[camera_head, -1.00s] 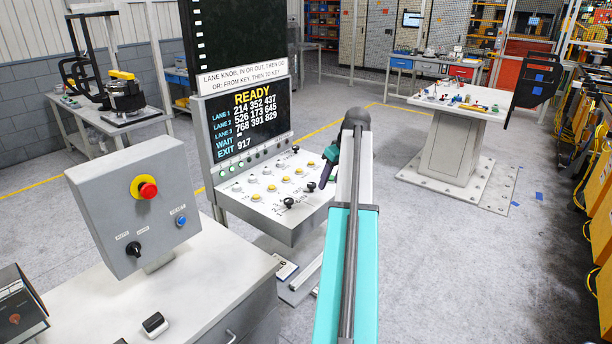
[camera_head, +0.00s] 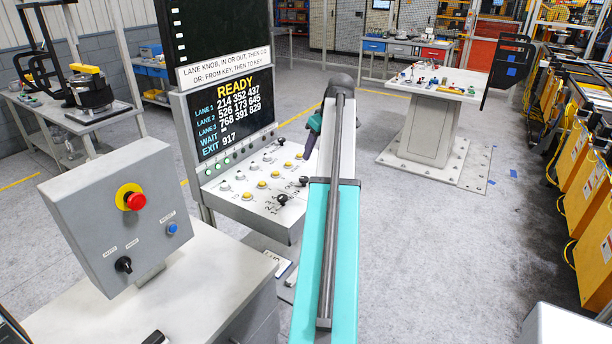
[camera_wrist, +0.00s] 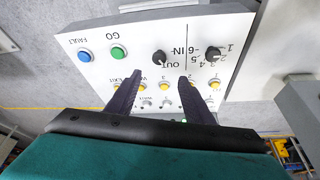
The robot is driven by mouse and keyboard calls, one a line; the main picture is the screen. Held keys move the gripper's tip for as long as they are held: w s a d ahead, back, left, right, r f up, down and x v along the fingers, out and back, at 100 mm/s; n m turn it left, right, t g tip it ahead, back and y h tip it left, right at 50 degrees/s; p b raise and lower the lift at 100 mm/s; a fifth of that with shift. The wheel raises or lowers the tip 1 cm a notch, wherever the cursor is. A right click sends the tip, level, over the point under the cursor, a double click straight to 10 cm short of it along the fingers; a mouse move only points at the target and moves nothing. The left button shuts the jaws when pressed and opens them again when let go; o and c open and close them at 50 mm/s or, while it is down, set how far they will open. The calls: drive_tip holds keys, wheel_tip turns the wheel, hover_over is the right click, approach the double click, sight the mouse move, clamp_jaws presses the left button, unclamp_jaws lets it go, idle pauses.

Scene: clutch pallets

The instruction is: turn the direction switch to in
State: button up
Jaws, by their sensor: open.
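The direction switch is a black knob (camera_wrist: 160,58) on the sloped control panel (camera_wrist: 140,25), beside the printed words IN and OUT. The wrist view shows it upside down; I cannot tell which word the knob points at. In the head view the matching black knob (camera_head: 303,181) is near the panel's right edge, close to my arm. My gripper (camera_wrist: 160,77) is open and empty. Its two dark fingers are spread over the panel, and the knob shows between and just beyond their tips. I cannot tell the height of the tips above the panel.
Close by are the numbered lane knob (camera_wrist: 212,54), green GO button (camera_wrist: 119,52) and blue FAULT button (camera_wrist: 84,56). The screen (camera_head: 232,115) reads READY. A grey box with a red stop button (camera_head: 135,201) stands at left. Open floor (camera_head: 420,260) lies to the right.

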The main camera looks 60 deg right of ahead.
sight(304, 178)
drive_tip(key=shift+d+f, duration=0.1)
drive_tip(key=shift+f, duration=0.05)
drive_tip(key=shift+p+x, duration=2.3)
drive_tip(key=shift+x, duration=4.45)
drive_tip(key=shift+c, duration=0.4)
drive_tip(key=c, duration=0.9)
drive_tip(key=shift+c, duration=0.2)
